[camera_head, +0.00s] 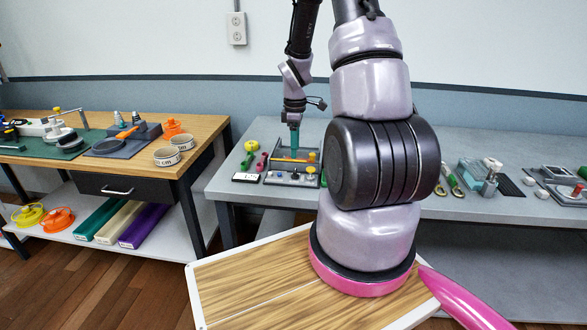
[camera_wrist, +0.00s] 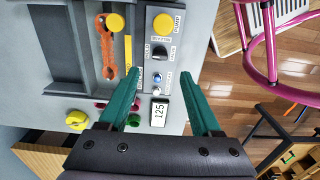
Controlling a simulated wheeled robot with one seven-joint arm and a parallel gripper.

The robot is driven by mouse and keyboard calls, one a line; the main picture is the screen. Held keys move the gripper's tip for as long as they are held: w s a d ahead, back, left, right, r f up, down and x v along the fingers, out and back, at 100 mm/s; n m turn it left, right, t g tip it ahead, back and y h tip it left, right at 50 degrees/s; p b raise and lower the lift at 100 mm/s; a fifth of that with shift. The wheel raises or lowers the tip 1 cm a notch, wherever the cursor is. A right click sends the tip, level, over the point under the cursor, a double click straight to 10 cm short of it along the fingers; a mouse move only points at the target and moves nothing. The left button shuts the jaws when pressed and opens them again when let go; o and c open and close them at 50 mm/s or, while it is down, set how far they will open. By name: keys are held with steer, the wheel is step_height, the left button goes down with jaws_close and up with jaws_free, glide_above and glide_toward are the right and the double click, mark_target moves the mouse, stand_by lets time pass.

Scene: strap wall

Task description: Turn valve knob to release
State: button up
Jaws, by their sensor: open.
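A grey device (camera_head: 296,180) sits on the grey bench, with my gripper (camera_head: 294,148) pointing down over it. In the wrist view, its light panel (camera_wrist: 150,92) carries a black knob (camera_wrist: 166,53) with printed labels beside it that seem to read hold and release. A yellow round button (camera_wrist: 163,24) is above the knob and a display reading 125 (camera_wrist: 159,112) is below. My gripper (camera_wrist: 160,77) is open, its teal fingers spread to either side of the panel and empty. The fingertips appear just below the black knob in the picture. I cannot tell their height above it.
Pliers-like tools (camera_head: 452,180) and other fixtures stand to the right on the bench. A wooden table (camera_head: 110,172) with tools stands left.

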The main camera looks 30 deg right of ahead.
mark_target(295, 170)
step_height(295, 170, down, 8)
steer(key=shift+f, duration=0.1)
stand_by(0.4)
jaws_close()
